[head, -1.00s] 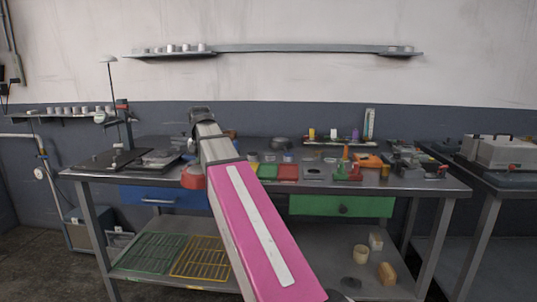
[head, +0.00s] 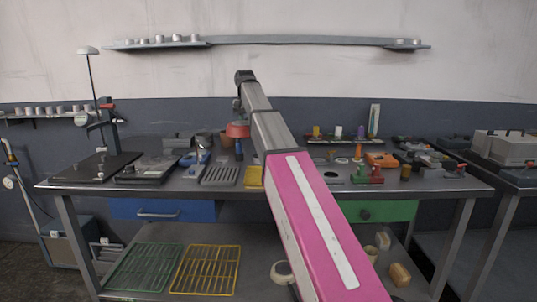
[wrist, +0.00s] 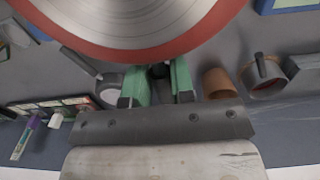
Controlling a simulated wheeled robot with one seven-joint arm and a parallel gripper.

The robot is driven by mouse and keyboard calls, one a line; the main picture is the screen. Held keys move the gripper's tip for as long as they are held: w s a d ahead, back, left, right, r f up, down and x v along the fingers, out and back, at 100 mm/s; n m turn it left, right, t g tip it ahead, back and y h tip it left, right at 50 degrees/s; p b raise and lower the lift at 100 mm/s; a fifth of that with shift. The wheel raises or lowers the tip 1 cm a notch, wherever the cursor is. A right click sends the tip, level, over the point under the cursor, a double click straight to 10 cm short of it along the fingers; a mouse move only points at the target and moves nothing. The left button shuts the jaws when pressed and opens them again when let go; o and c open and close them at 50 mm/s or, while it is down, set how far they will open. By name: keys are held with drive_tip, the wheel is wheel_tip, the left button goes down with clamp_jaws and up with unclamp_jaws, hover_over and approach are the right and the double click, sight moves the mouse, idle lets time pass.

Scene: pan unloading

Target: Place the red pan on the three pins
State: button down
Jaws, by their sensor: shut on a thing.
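The red pan (head: 237,130) hangs in the air over the back middle of the workbench, left of my forearm in the head view. In the wrist view the pan (wrist: 150,51) fills the top, with a red rim and a shiny grey ringed face. My gripper (wrist: 158,80) has green fingers closed on the pan's edge or handle; the grip point is partly hidden. In the head view my arm hides the gripper. I cannot make out the three pins for certain; a small red and green fixture (head: 367,175) with upright pieces stands right of my arm.
A slotted grey tray (head: 219,176), a yellow block (head: 254,176) and a blue tool (head: 195,160) stand on the bench (head: 130,187). In the wrist view a brown pot (wrist: 219,83) and a round grey cup (wrist: 264,76) are right of the fingers. A wall shelf (head: 300,42) runs above.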

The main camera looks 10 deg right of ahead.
drive_tip(key=shift+w+d+f, duration=1.15)
drive_tip(key=shift+d+f, duration=0.3)
drive_tip(key=shift+f, duration=0.35)
drive_tip(key=shift+w+d+f, duration=1.15)
drive_tip(key=shift+d+f, duration=0.3)
drive_tip(key=shift+f, duration=0.35)
drive_tip(key=shift+w+d+f, duration=1.15)
drive_tip(key=shift+d+f, duration=0.3)
drive_tip(key=shift+f, duration=0.35)
drive_tip(key=shift+f, duration=0.45)
drive_tip(key=c, duration=1)
unclamp_jaws()
drive_tip(key=shift+r, duration=0.1)
wheel_tip(320, 180, up, 13)
drive_tip(key=shift+f, duration=0.1)
